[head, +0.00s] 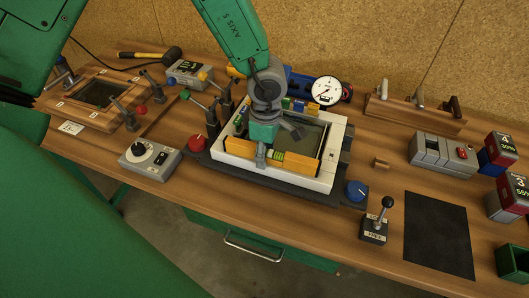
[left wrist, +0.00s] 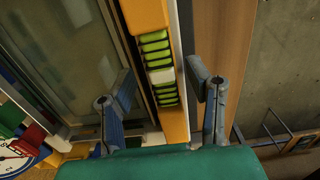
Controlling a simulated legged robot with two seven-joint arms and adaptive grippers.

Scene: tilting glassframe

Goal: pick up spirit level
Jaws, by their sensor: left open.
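The spirit level (head: 299,161) is an orange bar with green vials. It lies along the near side of a white frame (head: 333,150) that holds a dark glass pane (head: 312,135). In the left wrist view, the spirit level (left wrist: 149,18) runs between the two fingers. My left gripper (head: 275,148), with a teal body, is over the near part of the frame, at the level's middle. It is open, one finger on each side of the bar; I cannot tell whether either touches it. The left gripper (left wrist: 160,85) hides part of the level in the head view. My right gripper is not in view.
Around the frame are a red knob (head: 197,143), a blue knob (head: 356,190) and a round dial gauge (head: 327,91). A joystick box (head: 374,229) and a dark mat (head: 438,233) are at the right front. A grey dial box (head: 150,157) stands at left.

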